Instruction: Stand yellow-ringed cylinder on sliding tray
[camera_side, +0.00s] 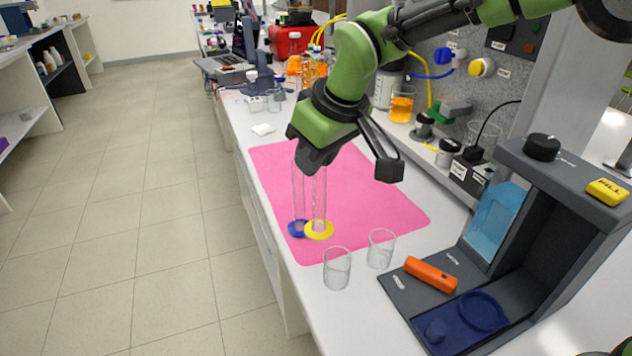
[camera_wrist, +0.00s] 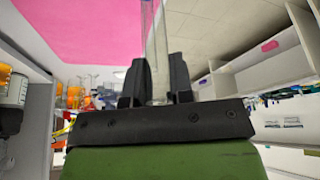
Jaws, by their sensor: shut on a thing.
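The yellow-ringed cylinder (camera_side: 319,230) is a tall clear tube with a yellow ring at its foot. It is upright over the pink mat; I cannot tell whether its foot touches the mat. My gripper (camera_side: 314,168) is shut on its upper part, hiding the top. In the wrist view clear glass (camera_wrist: 158,60) runs between the two dark fingers (camera_wrist: 160,88). A similar blue-ringed cylinder (camera_side: 296,228) stands close beside it on the left. The dark blue sliding tray (camera_side: 440,345), with a round ring on it, is at the rig's base, lower right.
Two empty glass beakers (camera_side: 337,268) (camera_side: 381,248) stand between the mat and the rig (camera_side: 548,195). An orange handle-like piece (camera_side: 431,274) lies on the rig's base. The pink mat (camera_side: 385,208) is clear on its right. Bottles and an orange-filled beaker (camera_side: 401,104) stand behind.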

